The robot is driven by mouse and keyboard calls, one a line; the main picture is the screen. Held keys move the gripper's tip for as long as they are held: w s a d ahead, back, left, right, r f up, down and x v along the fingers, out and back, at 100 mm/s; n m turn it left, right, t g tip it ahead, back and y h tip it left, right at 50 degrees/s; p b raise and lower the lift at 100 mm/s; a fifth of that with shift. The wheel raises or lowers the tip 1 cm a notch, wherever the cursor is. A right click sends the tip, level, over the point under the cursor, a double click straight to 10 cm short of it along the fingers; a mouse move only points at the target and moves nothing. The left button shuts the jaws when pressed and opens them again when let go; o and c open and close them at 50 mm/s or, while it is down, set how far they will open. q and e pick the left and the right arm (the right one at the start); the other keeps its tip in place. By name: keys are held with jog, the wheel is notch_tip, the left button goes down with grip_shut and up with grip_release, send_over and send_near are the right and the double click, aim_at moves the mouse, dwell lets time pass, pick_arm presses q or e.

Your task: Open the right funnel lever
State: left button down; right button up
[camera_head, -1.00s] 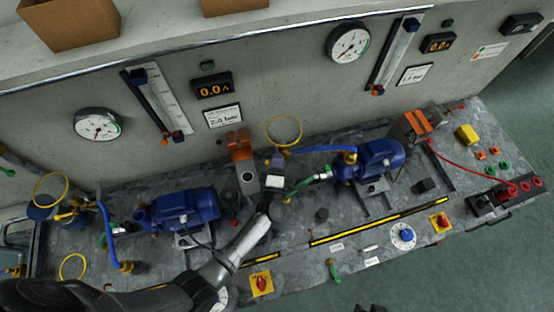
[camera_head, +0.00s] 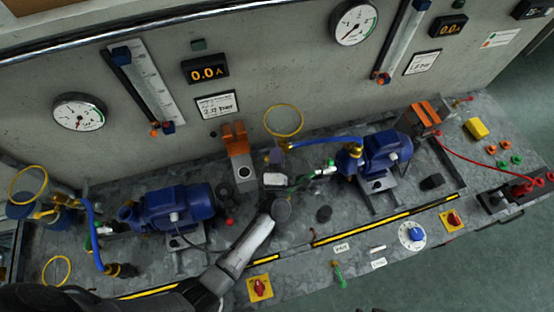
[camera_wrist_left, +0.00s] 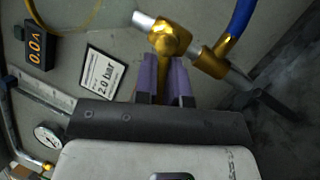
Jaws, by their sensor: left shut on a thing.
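The right funnel shows in the camera_head view as a yellow ring (camera_head: 283,120) at the back of the bench, beside a brass fitting with a blue hose. My left gripper (camera_head: 275,157) is just below and left of that ring, its purple fingers largely seen from above. In the left wrist view the purple fingers (camera_wrist_left: 165,80) stand either side of a brass lever (camera_wrist_left: 162,90) under a round brass valve body (camera_wrist_left: 170,40). They are shut on this lever. The lever's lower end is hidden behind the gripper. My right gripper is not in view.
A blue pump (camera_head: 382,155) stands to the right and another blue pump (camera_head: 176,204) to the left. An orange-topped bracket (camera_head: 236,140) is close to the left of my gripper. The wall with gauges (camera_head: 354,23) rises behind the bench.

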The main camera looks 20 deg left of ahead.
pick_arm(q)
jog(key=shift+f+n+y+b, duration=0.4)
jog(key=shift+f+n+b, duration=0.1)
jog(key=shift+n+b, duration=0.4)
jog(key=shift+r+n+y+b, duration=0.1)
jog(key=shift+n+y+b, duration=0.3)
jog(key=shift+b, duration=0.05)
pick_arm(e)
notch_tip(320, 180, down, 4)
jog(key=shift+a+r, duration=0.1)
pick_arm(q)
jog(key=c, duration=1.2)
grip_release()
jog(key=shift+r, duration=0.1)
jog(key=shift+c, duration=0.2)
